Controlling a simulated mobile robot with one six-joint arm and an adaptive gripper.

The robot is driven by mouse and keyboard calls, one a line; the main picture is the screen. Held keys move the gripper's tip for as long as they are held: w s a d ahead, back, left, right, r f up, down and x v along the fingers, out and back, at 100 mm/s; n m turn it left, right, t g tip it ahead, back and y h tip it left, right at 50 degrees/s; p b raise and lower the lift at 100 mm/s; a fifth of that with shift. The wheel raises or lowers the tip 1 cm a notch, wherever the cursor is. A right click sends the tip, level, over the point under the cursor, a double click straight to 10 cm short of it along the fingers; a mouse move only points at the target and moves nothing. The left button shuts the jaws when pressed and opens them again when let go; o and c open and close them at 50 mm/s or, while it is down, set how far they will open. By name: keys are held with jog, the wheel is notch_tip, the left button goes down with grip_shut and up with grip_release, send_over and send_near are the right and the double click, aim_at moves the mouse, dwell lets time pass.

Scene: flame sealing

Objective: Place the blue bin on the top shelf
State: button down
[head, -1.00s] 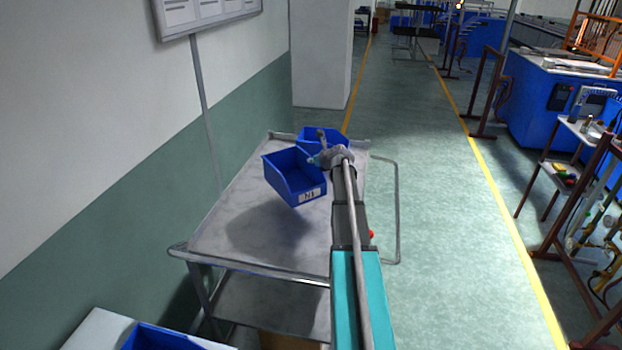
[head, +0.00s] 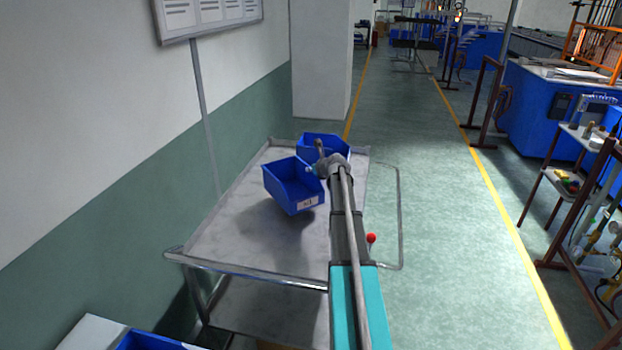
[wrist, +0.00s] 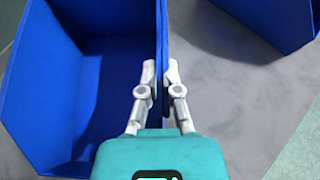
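A blue bin (head: 291,186) with a white label on its front is over the grey cart top (head: 262,238), left of my arm. It seems held a little above the surface, with a shadow beneath it. My gripper (wrist: 159,75) is shut on the bin's right wall in the wrist view, one finger inside and one outside. In the wrist view the bin (wrist: 84,90) fills the left side and its inside looks empty. In the head view my gripper (head: 313,170) is small and partly hidden by the arm.
A second blue bin (head: 322,146) stands behind on the cart; it also shows in the wrist view (wrist: 272,22). Another blue bin (head: 145,341) is at the bottom edge. The wall (head: 110,130) borders the cart's left. Open floor (head: 450,250) lies right.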

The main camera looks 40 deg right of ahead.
aim_at(311, 176)
jog(key=f+b, duration=0.4)
jog(key=shift+w+d, duration=0.15)
jog(key=shift+w, duration=0.2)
jog(key=shift+f, duration=0.15)
jog(key=c, duration=0.8)
grip_release()
jog(key=shift+r, duration=0.2)
jog(key=shift+s+r+p, duration=0.15)
jog(key=shift+s+p, duration=0.1)
jog(key=shift+p, duration=0.05)
jog(key=p+v, duration=0.5)
jog(key=v, duration=0.6)
jog(key=shift+s, duration=0.25)
